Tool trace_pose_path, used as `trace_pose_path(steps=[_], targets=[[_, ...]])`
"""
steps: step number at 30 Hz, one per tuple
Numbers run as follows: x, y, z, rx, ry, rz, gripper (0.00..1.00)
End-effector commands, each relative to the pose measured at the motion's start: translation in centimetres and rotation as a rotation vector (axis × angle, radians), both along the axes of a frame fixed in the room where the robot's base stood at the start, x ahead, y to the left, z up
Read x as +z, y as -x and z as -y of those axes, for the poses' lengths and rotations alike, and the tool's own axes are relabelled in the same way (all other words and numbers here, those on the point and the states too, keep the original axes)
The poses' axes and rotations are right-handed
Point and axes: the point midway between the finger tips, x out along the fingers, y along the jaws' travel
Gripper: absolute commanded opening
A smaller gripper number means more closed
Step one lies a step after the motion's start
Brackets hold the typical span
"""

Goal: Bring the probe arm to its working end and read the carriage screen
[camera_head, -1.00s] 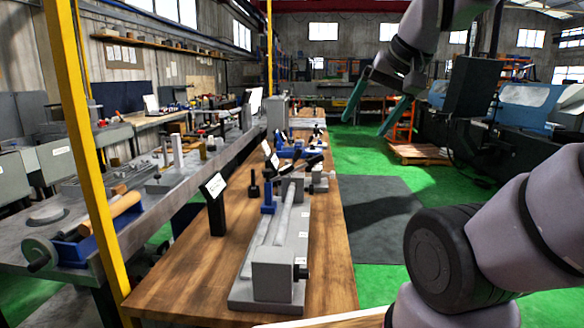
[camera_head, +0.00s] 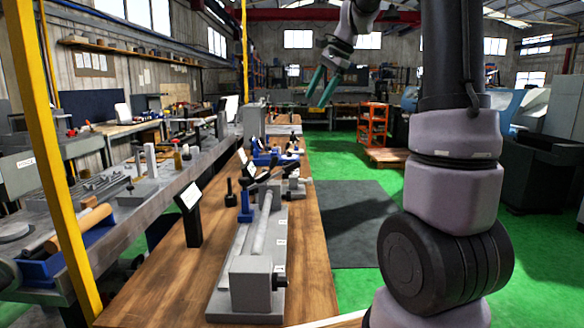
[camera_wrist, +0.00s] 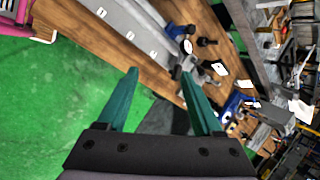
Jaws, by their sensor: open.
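The cylindrical grinder (camera_head: 258,283) stands on the wooden bench, a long grey bed with a pale horizontal cylinder (camera_head: 262,226) along it. A blue post (camera_head: 246,207) and small dark and grey fittings (camera_head: 293,186) stand at its far end. I cannot tell which of these is the probe arm, nor read any carriage screen. My gripper (camera_head: 325,88) hangs in the air above and beyond the grinder, with its green fingers open and empty. In the wrist view my gripper (camera_wrist: 160,76) is spread over the bench edge, with the grey bed (camera_wrist: 128,32) and fittings beyond it, apart from the fingers.
A black stand with a white sign (camera_head: 188,196) is left of the grinder on the wooden bench (camera_head: 150,290). A yellow post (camera_head: 48,150) rises in front of the left bench. Green floor (camera_head: 345,290) and a dark mat (camera_head: 350,225) lie clear to the right. An orange rack (camera_head: 373,125) stands behind.

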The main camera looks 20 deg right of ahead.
Motion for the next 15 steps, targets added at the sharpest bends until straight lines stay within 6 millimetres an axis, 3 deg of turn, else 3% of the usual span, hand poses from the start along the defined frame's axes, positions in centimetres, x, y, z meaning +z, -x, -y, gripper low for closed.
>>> trace_pose_path(steps=[1,6,12,15], targets=[[-1.1,-2.5,0.6,-0.047,-0.021,-0.042,0.68],[-4.4,-9.5,2.0,-0.204,-0.086,-0.164,0.68],[-10.3,-16.5,2.9,-0.370,-0.134,-0.306,0.68],[-13.4,-19.1,2.9,-0.435,-0.146,-0.367,0.68]])
